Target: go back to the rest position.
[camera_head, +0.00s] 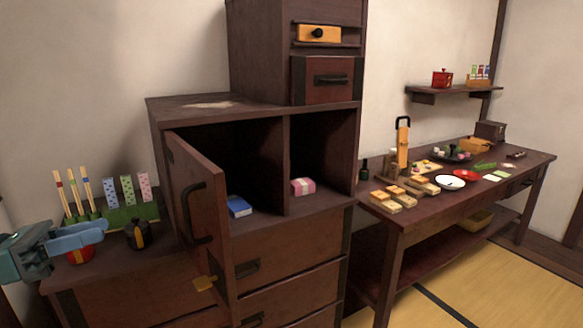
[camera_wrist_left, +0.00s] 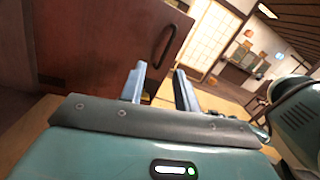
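My left gripper (camera_head: 99,232) comes in from the left in the head view, over the low cabinet top. Its two blue fingers also show in the left wrist view (camera_wrist_left: 159,72), apart with nothing between them. The open cabinet door (camera_head: 199,220) is to its right, and gripper and door are apart. The door also shows in the wrist view (camera_wrist_left: 105,45), beyond the fingers. My right gripper is in neither view.
A dark pot (camera_head: 138,236) and a red bowl (camera_head: 80,255) stand close to the left gripper. A green rack (camera_head: 128,215) with sticks is behind. A laden table (camera_head: 420,212) stands right.

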